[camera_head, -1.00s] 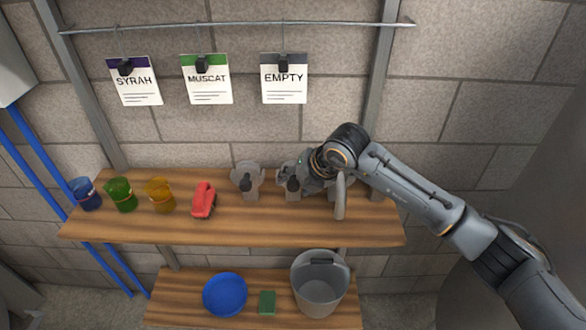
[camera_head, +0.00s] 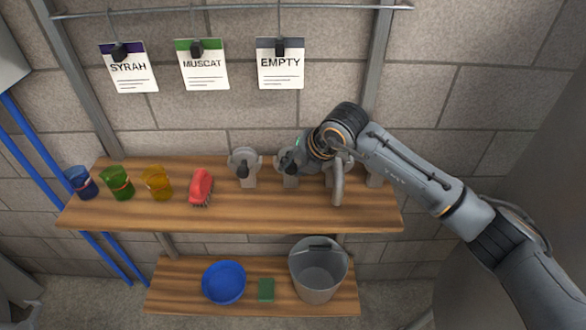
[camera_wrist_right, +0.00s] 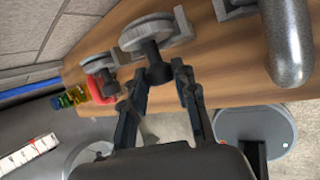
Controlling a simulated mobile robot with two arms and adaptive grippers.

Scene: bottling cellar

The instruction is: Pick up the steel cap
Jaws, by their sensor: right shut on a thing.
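Two steel caps, round grey discs with black knobs, stand in grey holders on the upper shelf. The left cap (camera_head: 237,157) is free of my grippers; it also shows in the right wrist view (camera_wrist_right: 98,62). The other cap (camera_wrist_right: 148,28) is in front of my right gripper (camera_wrist_right: 160,72), whose fingers are shut on its black knob (camera_wrist_right: 156,64). In the head view my right gripper (camera_head: 292,162) partly hides this cap. I cannot tell whether it is lifted clear of its holder. My left gripper is not in view.
A grey curved pipe (camera_head: 338,186) stands just right of the gripper. A red brush (camera_head: 201,187) and blue, green and yellow cups (camera_head: 157,183) are to the left on the shelf (camera_head: 250,212). Below are a blue bowl (camera_head: 223,283), green sponge (camera_head: 266,290) and bucket (camera_head: 319,280).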

